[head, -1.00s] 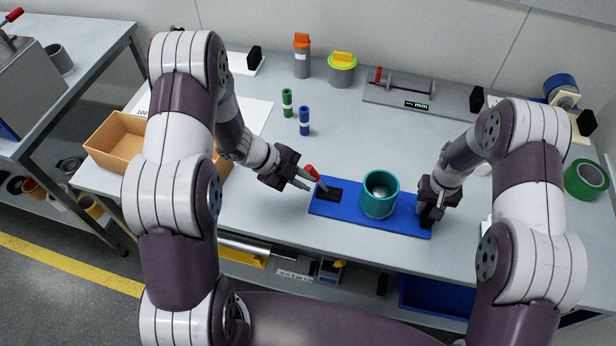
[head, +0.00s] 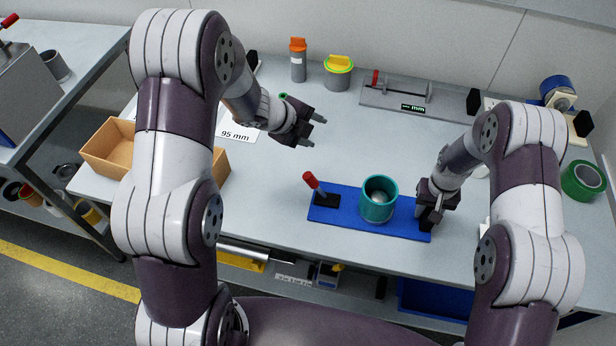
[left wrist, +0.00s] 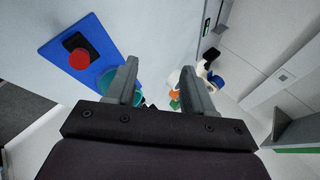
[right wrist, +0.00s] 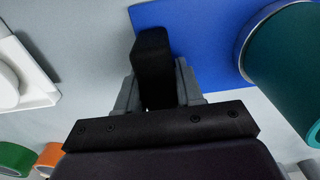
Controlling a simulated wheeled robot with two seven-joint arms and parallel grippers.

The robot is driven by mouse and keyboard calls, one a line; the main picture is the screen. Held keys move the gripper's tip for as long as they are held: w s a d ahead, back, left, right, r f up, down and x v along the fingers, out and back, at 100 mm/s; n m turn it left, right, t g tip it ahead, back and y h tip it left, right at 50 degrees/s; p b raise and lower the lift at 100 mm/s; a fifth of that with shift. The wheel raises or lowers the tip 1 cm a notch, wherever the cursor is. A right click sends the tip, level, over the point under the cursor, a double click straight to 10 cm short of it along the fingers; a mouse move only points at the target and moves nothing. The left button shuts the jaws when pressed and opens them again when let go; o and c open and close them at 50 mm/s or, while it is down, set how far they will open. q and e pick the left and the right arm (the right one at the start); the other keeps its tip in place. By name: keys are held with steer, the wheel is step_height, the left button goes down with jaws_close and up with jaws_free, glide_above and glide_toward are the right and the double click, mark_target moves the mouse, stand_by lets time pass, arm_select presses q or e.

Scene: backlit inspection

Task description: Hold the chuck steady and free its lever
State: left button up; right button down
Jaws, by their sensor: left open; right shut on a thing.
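The chuck is a teal cup (head: 378,201) with something pale inside, on a blue base plate (head: 347,222). Its lever (head: 311,181) has a red knob and rises from a black block at the plate's left end, leaning up and left. In the left wrist view the red knob (left wrist: 79,59) shows from above. My left gripper (head: 316,131) is open and empty, above the table behind the lever and apart from it. My right gripper (head: 431,215) is shut on the black grip block (right wrist: 152,55) at the plate's right end; its fingertips are partly hidden in the head view.
A cardboard box (head: 107,150) and a "95 mm" card (head: 235,136) lie left. Two grey canisters with orange (head: 298,60) and yellow (head: 339,73) tops and a measuring fixture (head: 415,98) stand at the back. Green tape (head: 585,181) lies right. The table's middle is clear.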

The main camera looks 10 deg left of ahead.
arm_select(q)
steer(key=w+r+n+t+y, duration=0.1)
steer(key=w+r+n+y, duration=0.2)
steer(key=y, duration=0.1)
steer(key=n+g+y, duration=0.1)
steer(key=g, duration=0.5)
glide_toward(308, 176)
steer(key=f, duration=0.3)
steer(key=w+f, duration=0.1)
steer(key=f, duration=0.6)
steer(key=shift+w+f, duration=0.25)
steer(key=shift+f, duration=0.1)
steer(key=shift+c, duration=0.3)
steer(key=shift+d, duration=0.1)
jaws_close()
